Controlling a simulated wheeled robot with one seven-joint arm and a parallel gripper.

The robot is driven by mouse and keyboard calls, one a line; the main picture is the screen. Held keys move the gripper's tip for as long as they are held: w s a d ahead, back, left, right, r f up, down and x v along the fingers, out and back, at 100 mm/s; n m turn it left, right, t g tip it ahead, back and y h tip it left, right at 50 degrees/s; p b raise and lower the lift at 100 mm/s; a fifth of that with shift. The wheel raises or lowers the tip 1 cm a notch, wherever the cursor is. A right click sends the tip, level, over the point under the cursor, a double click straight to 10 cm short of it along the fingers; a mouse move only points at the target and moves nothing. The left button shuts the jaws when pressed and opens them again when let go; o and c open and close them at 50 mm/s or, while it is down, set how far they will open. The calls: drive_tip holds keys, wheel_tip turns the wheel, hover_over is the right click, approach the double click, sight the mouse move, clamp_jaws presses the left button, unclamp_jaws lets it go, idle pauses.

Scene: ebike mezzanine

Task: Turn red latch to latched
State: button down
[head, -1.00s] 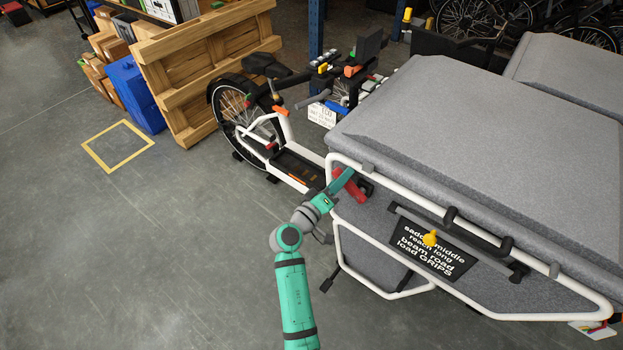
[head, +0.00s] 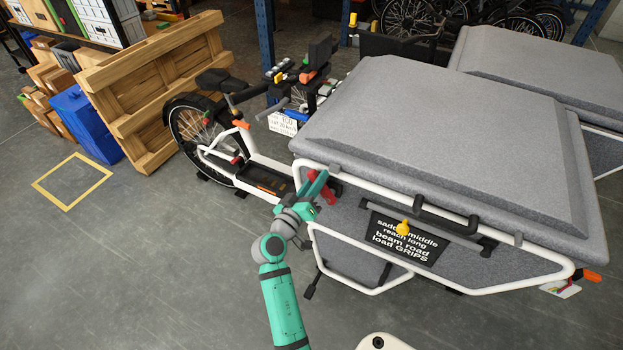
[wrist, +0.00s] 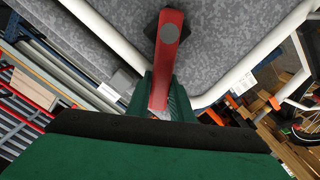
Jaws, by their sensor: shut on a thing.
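The red latch (head: 332,188) is on the near left end of the grey cargo box, just inside the white tube frame. In the wrist view the red latch (wrist: 167,60) runs from a dark pivot at the top down between my fingers. My green gripper (head: 317,186) is at the latch from the left. In the wrist view my gripper (wrist: 160,100) is shut on the latch's lower part. The head view hides part of the handle behind the fingers.
The grey cargo box (head: 440,130) and white tube frame (head: 400,192) fill the right side. A black sign (head: 405,238) and yellow knob (head: 403,228) are right of the latch. A wooden pallet (head: 150,95) and blue bin (head: 86,122) stand left.

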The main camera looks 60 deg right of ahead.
drive_tip(key=shift+w+a+f, duration=0.1)
drive_tip(key=shift+w+a, duration=0.05)
drive_tip(key=shift+w, duration=0.05)
drive_tip(key=c, duration=1.8)
unclamp_jaws()
drive_tip(key=shift+o, duration=1.2)
drive_tip(key=shift+s, duration=0.2)
drive_tip(key=a, duration=0.8)
drive_tip(key=shift+s, duration=0.4)
